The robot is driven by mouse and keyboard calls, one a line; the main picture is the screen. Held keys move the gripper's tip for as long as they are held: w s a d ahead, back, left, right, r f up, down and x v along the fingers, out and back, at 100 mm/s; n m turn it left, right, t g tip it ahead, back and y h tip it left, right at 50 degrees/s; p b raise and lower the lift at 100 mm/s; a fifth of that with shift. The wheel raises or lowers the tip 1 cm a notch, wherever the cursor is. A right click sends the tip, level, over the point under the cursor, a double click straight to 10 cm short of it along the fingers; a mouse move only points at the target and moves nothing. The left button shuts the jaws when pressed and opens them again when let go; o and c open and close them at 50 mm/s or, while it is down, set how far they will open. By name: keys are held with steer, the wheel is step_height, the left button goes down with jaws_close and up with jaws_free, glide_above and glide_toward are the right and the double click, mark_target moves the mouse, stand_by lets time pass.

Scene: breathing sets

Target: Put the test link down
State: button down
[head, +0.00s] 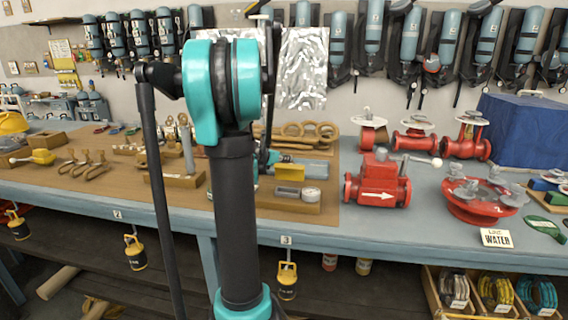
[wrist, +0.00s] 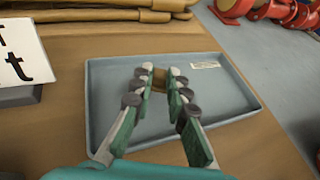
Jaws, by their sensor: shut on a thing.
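My gripper (wrist: 158,82) is shut on a small brown piece, which I take to be the test link (wrist: 159,76). Only a short part of the link shows between the fingertips; the rest is hidden by the fingers. The gripper and link are over a shallow grey tray (wrist: 225,112) with a small pale label inside. I cannot tell whether the link touches the tray floor. In the head view my own arm hides the gripper and the link. A grey-blue tray edge (head: 318,169) shows just right of the arm there.
The tray lies on a brown board (wrist: 245,150). A white sign (wrist: 18,55) stands left of it, and brown pieces (wrist: 90,17) lie behind. Red valves (head: 378,185) stand to the right on the grey bench. The tray's right side is empty.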

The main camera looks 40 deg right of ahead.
steer(key=shift+f, duration=1)
steer(key=c, duration=1.5)
jaws_free()
steer(key=v, duration=1.2)
